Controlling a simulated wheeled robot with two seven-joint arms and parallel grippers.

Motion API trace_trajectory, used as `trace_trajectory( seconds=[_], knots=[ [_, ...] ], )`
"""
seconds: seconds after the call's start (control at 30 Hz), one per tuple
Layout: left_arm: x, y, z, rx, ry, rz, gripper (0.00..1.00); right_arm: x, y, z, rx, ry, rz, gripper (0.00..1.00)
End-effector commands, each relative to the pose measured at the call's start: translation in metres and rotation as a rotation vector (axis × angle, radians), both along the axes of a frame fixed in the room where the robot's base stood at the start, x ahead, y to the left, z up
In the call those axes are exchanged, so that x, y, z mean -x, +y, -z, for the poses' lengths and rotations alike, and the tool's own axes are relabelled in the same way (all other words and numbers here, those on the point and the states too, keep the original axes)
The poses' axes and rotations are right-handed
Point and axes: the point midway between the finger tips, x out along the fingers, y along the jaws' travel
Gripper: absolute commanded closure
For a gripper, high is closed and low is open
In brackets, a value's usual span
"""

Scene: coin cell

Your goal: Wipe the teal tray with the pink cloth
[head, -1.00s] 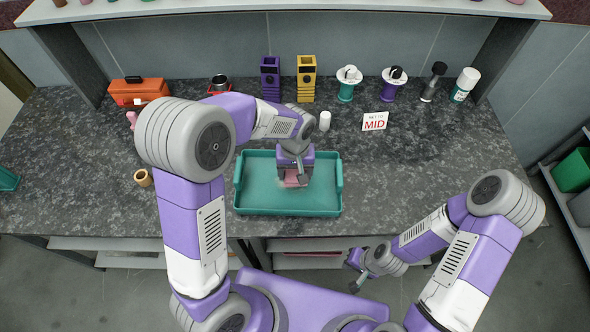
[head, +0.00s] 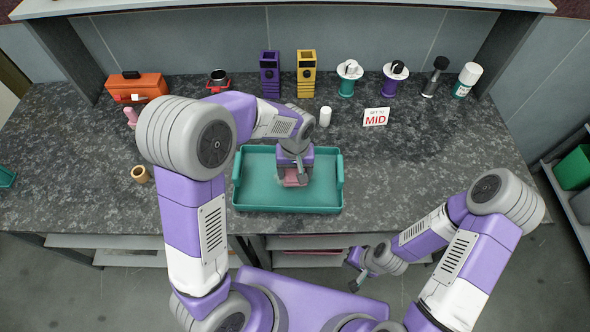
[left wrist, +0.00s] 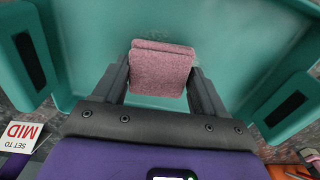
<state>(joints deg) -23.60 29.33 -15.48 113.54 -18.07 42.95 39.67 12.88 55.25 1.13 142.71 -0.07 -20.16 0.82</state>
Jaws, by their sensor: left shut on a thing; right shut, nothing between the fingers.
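The teal tray (head: 320,190) lies on the counter in the middle of the head view, near the front edge. It also fills most of the left wrist view (left wrist: 240,50). My left gripper (head: 292,183) points down inside the tray. It is shut on the pink cloth (left wrist: 162,68), a folded pad between its two fingers. In the head view the cloth (head: 291,177) shows as a small pink patch at the fingers; whether it touches the tray floor I cannot tell. My right gripper (head: 355,276) is shut and empty, low in front of the counter, away from the tray.
A white cylinder (head: 325,116) and a "SET TO MID" card (head: 376,117) stand behind the tray. An orange toolbox (head: 136,88), purple block (head: 270,75), yellow block (head: 306,74) and several other items line the back. The counter right of the tray is clear.

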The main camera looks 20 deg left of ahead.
Motion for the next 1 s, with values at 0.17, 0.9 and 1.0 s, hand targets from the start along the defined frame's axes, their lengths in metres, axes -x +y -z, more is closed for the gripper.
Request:
trace_trajectory(
  seconds=[0.17, 0.9, 1.0],
  knots=[
    [0.000, 0.000, 0.005, 0.000, 0.001, 0.000, 0.53, 0.000, 0.000, 0.003, 0.000, 0.000, 0.000, 1.00],
    [0.000, 0.000, 0.019, -0.001, 0.001, 0.000, 0.53, 0.000, 0.000, 0.013, 0.000, 0.000, 0.000, 1.00],
    [0.000, 0.001, 0.018, 0.000, 0.001, -0.001, 0.53, 0.000, 0.000, 0.013, 0.000, 0.000, 0.000, 1.00]
  ],
)
